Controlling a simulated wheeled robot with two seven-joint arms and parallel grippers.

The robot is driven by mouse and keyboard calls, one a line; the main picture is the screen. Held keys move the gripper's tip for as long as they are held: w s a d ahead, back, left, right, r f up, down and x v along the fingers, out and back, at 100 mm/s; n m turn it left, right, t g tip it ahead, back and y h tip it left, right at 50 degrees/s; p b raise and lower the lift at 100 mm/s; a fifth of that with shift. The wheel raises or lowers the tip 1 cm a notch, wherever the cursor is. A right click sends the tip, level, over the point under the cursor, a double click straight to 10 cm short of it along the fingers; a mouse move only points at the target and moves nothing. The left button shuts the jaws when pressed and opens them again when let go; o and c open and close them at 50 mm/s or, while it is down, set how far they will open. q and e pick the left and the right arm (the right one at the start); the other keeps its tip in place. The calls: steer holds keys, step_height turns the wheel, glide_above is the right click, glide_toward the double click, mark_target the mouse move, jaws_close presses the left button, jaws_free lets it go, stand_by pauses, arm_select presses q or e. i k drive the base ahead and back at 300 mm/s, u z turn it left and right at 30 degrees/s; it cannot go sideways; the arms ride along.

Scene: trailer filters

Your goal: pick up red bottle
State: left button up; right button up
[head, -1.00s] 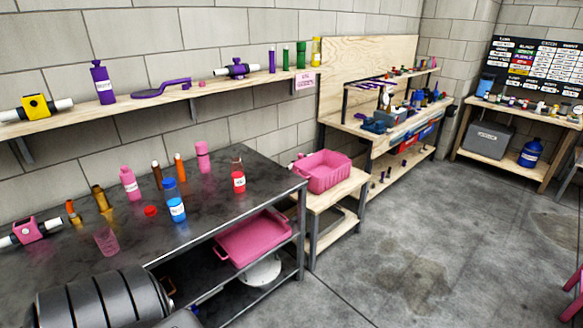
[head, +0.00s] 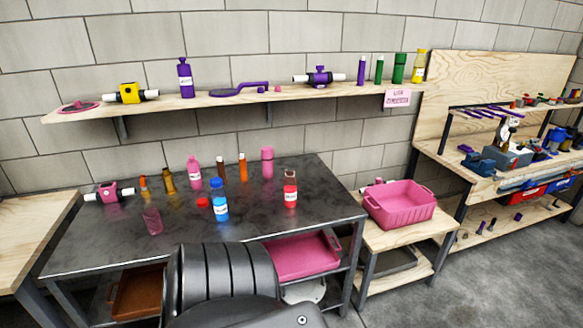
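The red bottle (head: 290,195) stands upright near the right side of the dark metal table (head: 260,222). It has a white label and a clear-looking upper part. A blue bottle (head: 220,207) with a white label stands to its left, with a small red cap (head: 203,203) beside that. Neither of my grippers shows in the head view. A large dark ribbed part, likely my own arm, fills the bottom centre and hides part of the table's front edge.
Pink, brown and orange bottles stand at the back of the table, with a clear pink cup (head: 152,221) at left. A pink tub (head: 400,204) sits on a low wooden stand at right. A wooden shelf (head: 215,99) runs above. The table's front right is clear.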

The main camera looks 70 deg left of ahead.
mark_target(290, 180)
steer(key=u, duration=0.65)
steer(key=i, duration=0.85)
steer(key=u, duration=0.8)
